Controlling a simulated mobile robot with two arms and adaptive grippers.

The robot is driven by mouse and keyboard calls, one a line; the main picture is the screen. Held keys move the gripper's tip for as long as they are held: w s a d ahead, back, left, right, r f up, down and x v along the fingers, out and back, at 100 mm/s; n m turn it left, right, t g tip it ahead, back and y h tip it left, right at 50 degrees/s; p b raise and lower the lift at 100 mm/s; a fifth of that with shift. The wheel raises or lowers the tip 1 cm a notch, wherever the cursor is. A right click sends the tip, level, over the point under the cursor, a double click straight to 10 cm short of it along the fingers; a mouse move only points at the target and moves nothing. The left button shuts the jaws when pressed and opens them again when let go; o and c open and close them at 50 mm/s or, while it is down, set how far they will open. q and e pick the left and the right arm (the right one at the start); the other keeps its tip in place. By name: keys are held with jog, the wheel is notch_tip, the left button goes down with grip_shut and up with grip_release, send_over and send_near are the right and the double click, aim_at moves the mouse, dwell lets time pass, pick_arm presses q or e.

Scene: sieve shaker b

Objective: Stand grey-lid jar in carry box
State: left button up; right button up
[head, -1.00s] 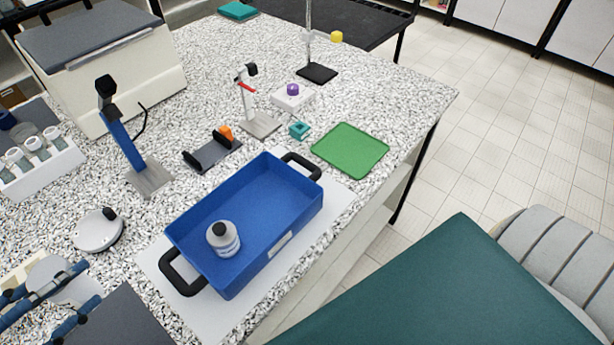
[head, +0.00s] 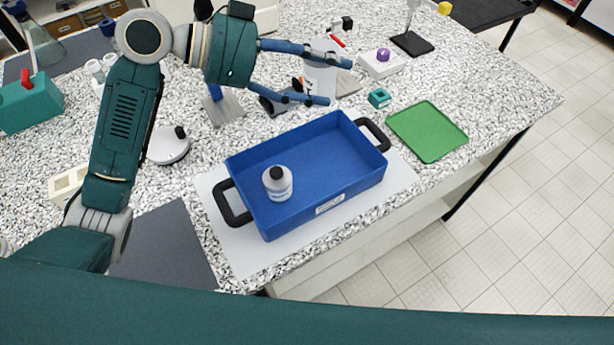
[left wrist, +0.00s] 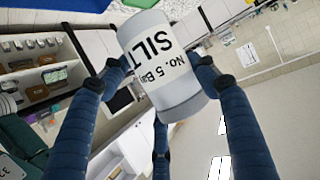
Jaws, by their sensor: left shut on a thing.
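My left gripper (head: 338,82) is shut on a pale jar (head: 318,80), held behind the far side of the blue carry box (head: 350,170). In the left wrist view the jar (left wrist: 158,60) sits between the fingers, its label reading "SILT" and "No. 5" upside down. The carry box has black handles and sits on a white mat. A white jar with a black lid (head: 278,185) stands inside it, toward the left end. The right gripper is not in view.
A green tray (head: 427,132) lies right of the box, with a small teal block (head: 379,97) near it. A white block with a purple knob (head: 381,62) stands behind. A round white device (head: 168,145) is at left. The box's right half is bare.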

pick_arm(q)
jog(key=shift+w+d+r, duration=0.2)
jog(key=shift+w+d, duration=0.05)
jog(key=shift+d, duration=0.25)
jog(key=shift+w+d+r, duration=0.2)
jog(key=shift+d, duration=0.3)
notch_tip(320, 180, down, 14)
jog(key=p, duration=0.4)
send_over(326, 160)
jog(key=shift+f, duration=2.85)
jog(key=shift+f, duration=0.15)
jog(key=o, duration=0.9)
jog(key=shift+o, duration=0.2)
